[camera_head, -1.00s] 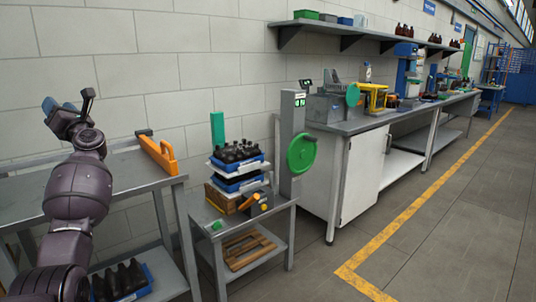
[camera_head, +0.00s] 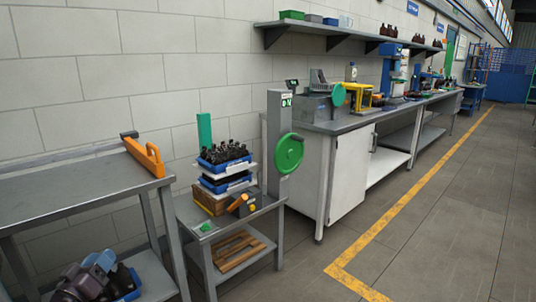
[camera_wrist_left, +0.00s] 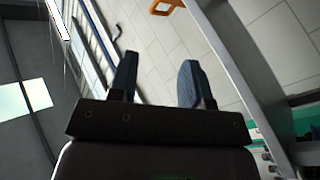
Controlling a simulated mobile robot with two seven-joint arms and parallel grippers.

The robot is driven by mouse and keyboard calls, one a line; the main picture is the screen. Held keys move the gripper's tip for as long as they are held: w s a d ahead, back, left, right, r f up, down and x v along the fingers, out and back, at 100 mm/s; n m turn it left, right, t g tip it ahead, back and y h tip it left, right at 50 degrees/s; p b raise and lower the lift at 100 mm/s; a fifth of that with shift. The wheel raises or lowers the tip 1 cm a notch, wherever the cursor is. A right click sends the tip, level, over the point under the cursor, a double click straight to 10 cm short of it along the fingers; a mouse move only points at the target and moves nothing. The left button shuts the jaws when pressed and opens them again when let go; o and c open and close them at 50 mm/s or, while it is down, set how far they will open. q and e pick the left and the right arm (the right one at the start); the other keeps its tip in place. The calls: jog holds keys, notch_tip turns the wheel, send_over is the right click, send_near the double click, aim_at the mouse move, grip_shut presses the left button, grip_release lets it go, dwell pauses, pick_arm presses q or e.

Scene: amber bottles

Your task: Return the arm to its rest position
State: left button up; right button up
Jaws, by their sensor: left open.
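My left arm and gripper (camera_head: 104,262) show low at the left edge of the head view, in front of the lower shelf of the grey table. The gripper partly hides a blue crate of dark bottles (camera_head: 128,281) there. In the left wrist view my left gripper (camera_wrist_left: 158,78) has its two blue fingers spread apart with nothing between them. Wall and an orange frame piece (camera_wrist_left: 166,6) show beyond the fingers. My right gripper is in neither view.
The grey table (camera_head: 70,200) at left has a bare top apart from an orange handled bar (camera_head: 145,156). A small stand holds stacked blue crates of dark bottles (camera_head: 225,156). A green handwheel (camera_head: 289,153) stands beside it. The floor at right is clear.

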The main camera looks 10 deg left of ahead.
pick_arm(q)
jog(key=s+d+f+m+g+h, duration=0.1)
jog(key=s+d+f+m+g, duration=0.2)
jog(key=s+f, duration=0.4)
jog(key=s+d+f+m+g, duration=0.2)
jog(key=s+d+f+m, duration=0.1)
jog(key=s+f, duration=0.4)
jog(key=s+d+f+m+g, duration=0.3)
jog(key=s, duration=0.8)
jog(key=s+d+f+m+g, duration=0.2)
jog(key=s+d, duration=0.2)
jog(key=s, duration=0.6)
jog(key=d+f+n, duration=0.1)
jog(key=d+n, duration=0.4)
jog(key=d, duration=0.3)
notch_tip(320, 180, up, 7)
jog(key=w+t+y+p, duration=0.1)
jog(key=p, duration=0.7)
jog(key=shift+w+a, duration=0.15)
jog(key=shift+a, duration=0.2)
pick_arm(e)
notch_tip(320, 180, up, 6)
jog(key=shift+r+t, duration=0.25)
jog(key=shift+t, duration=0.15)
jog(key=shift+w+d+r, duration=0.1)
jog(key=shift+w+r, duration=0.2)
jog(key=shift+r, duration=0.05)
